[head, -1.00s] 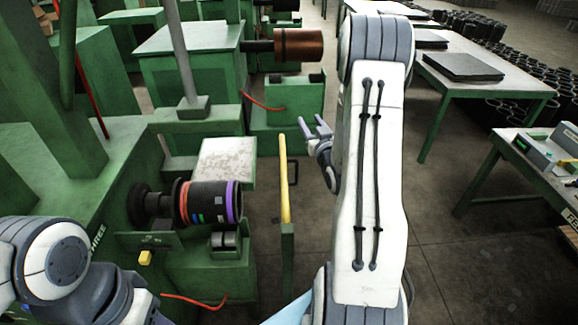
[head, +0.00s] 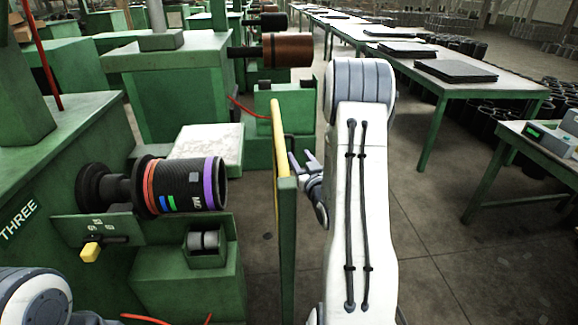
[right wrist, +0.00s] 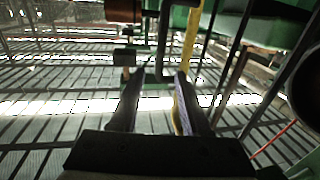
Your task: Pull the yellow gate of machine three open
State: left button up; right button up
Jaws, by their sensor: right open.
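The yellow gate (head: 279,135) of machine three shows in the head view as a yellow bar above a green upright panel, seen nearly edge-on. In the right wrist view the yellow bar (right wrist: 189,45) runs down behind the right-hand finger. A dark bar, perhaps its handle (right wrist: 163,50), shows beyond the gap between the fingers. My right gripper (head: 302,162) is open, just right of the gate; its fingers (right wrist: 160,100) are empty. Whether a finger touches the gate cannot be told. Machine three (head: 50,180) carries its name on the left. My left gripper is out of view.
A black drum (head: 188,185) with coloured bands sticks out of machine three, left of the gate. A yellow knob (head: 90,251) sits below it. Tables (head: 500,85) with dark sheets stand at the right. Bare floor (head: 430,240) lies right of my right arm.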

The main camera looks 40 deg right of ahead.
aim_at(293, 150)
jog(key=x, duration=0.3)
jog(key=f+p+x, duration=0.1)
jog(key=x, duration=0.2)
jog(key=p+x, duration=0.1)
jog(key=x, duration=0.2)
jog(key=shift+w+f, duration=0.1)
jog(key=shift+f, duration=0.15)
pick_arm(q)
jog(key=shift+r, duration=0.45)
pick_arm(e)
jog(key=shift+w+d, duration=0.25)
jog(key=shift+w, duration=0.3)
grip_shut()
